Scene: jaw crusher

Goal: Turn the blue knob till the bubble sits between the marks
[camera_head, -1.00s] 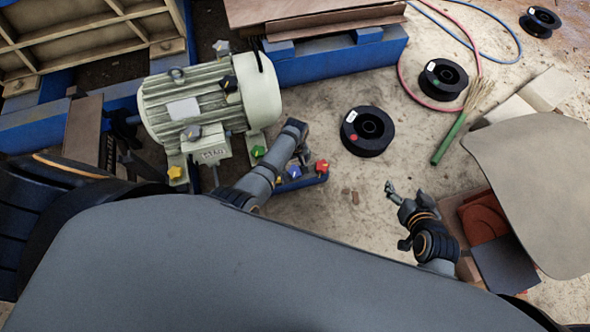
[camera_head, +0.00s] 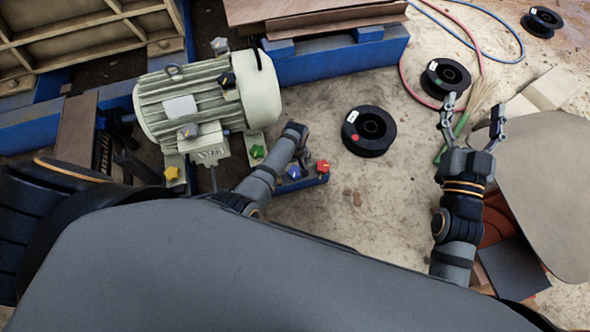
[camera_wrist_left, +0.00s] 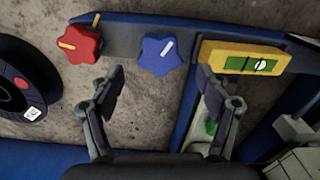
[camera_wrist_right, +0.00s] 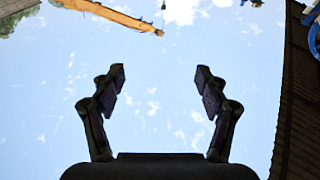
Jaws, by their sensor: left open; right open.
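The blue knob (camera_wrist_left: 162,55), star-shaped with a white pointer line, is on a blue bar in the left wrist view. It also shows in the head view (camera_head: 294,172). The yellow level (camera_wrist_left: 243,58) to its right has a green vial (camera_wrist_left: 252,64) with dark marks. A pale round bubble (camera_wrist_left: 261,65) seems to lie towards the vial's right; its exact place between marks is too small to tell. My left gripper (camera_wrist_left: 160,85) is open, its fingers apart on either side of the blue knob's line, not touching it. My right gripper (camera_head: 473,106) is open and empty, pointing upward.
A red knob (camera_wrist_left: 79,44) is left of the blue one. A black spool (camera_head: 369,131) lies on the floor right of the bar. Bare floor lies between spool and right arm.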

